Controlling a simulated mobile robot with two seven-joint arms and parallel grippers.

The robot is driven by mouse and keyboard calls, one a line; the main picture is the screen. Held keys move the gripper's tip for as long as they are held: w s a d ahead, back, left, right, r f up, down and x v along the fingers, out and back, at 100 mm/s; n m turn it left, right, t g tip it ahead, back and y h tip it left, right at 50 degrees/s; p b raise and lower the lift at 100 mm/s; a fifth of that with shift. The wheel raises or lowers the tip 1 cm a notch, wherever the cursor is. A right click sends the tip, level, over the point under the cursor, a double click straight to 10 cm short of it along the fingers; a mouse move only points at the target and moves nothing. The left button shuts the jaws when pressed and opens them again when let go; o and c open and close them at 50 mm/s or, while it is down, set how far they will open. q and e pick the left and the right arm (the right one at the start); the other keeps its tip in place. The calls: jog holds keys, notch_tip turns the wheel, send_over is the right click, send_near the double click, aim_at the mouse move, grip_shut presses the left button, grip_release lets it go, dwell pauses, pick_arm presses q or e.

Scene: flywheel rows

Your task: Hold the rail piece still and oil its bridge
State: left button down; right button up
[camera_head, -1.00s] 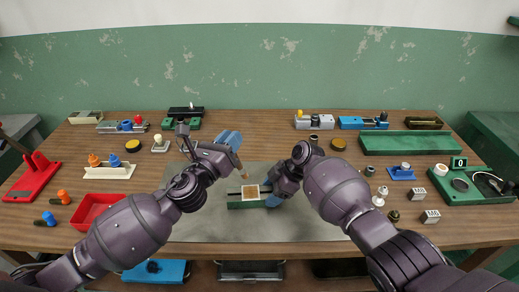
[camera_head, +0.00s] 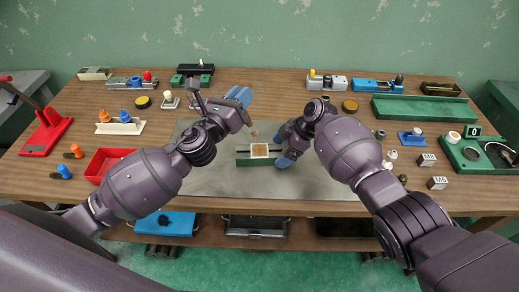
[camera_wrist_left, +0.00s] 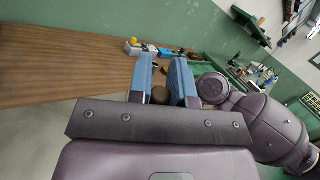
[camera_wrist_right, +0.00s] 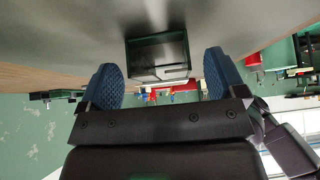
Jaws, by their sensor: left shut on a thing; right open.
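The rail piece (camera_head: 262,162) is a green block with a dark strip on top, lying on the grey mat (camera_head: 215,180). Its bridge (camera_head: 260,150) is a pale-edged square with a brown top. My left gripper (camera_head: 240,97) is shut on a small brown-tipped tool (camera_head: 253,133), whose tip looks just above the bridge. In the left wrist view a round brown part (camera_wrist_left: 160,95) shows between the fingers. My right gripper (camera_head: 287,160) is open at the rail piece's right end. In the right wrist view the block's dark end (camera_wrist_right: 157,55) sits between the spread fingers.
A red tray (camera_head: 105,165) and a white holder with orange and blue pegs (camera_head: 120,127) stand left. A long green tray (camera_head: 425,108) and a green board with a 0 sign (camera_head: 475,155) are right. Several small parts line the back. The mat around the rail piece is clear.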

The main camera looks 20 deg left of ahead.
jog(key=v, duration=1.1)
jog(key=shift+d, duration=0.15)
jog(key=shift+r, duration=0.15)
